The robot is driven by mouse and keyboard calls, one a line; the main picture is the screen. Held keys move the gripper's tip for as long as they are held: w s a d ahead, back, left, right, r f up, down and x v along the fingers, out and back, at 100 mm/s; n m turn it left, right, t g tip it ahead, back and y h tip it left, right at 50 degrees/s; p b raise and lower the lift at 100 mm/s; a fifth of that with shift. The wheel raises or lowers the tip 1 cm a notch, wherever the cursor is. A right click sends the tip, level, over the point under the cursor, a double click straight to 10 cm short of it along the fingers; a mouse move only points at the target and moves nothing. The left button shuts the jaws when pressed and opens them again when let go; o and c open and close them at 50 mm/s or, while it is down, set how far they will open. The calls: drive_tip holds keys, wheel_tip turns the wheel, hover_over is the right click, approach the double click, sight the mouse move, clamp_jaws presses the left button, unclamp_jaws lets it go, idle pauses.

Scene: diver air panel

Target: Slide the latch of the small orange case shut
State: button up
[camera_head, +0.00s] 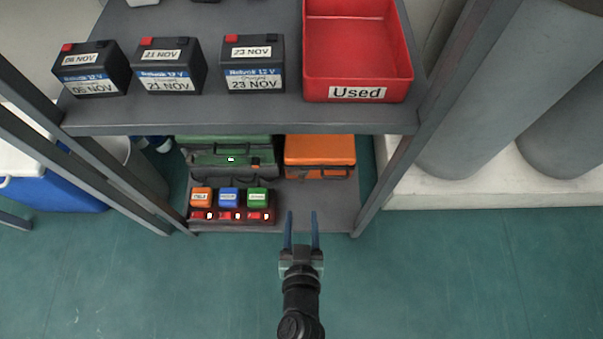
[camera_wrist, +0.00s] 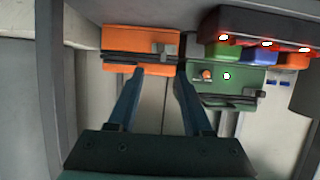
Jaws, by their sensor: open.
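The small orange case (camera_head: 320,148) lies on the lower shelf, right of a larger green case, partly under the upper shelf. In the wrist view the orange case (camera_wrist: 128,38) shows a dark band along its front. A small grey piece (camera_wrist: 165,49) on that band looks like the latch; I cannot tell its position for sure. My gripper (camera_head: 302,216) is open and empty in front of the lower shelf. In the wrist view the fingertips (camera_wrist: 160,72) point towards the orange case, and the grey piece appears between their lines. No contact shows.
The green case (camera_head: 232,160) stands left of the orange one. A charger with orange, blue and green batteries (camera_head: 229,198) sits at the shelf's front left. The upper shelf (camera_head: 230,117) overhangs, carrying black batteries and a red bin (camera_head: 358,55). Shelf posts (camera_head: 385,185) bound the sides.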

sight(301, 180)
drive_tip(key=b+x, duration=0.2)
drive_tip(key=x, duration=0.9)
drive_tip(key=shift+w+f+b, duration=0.2)
drive_tip(key=shift+w+b, duration=0.05)
drive_tip(key=shift+b, duration=0.05)
clamp_jaws()
idle(0.9)
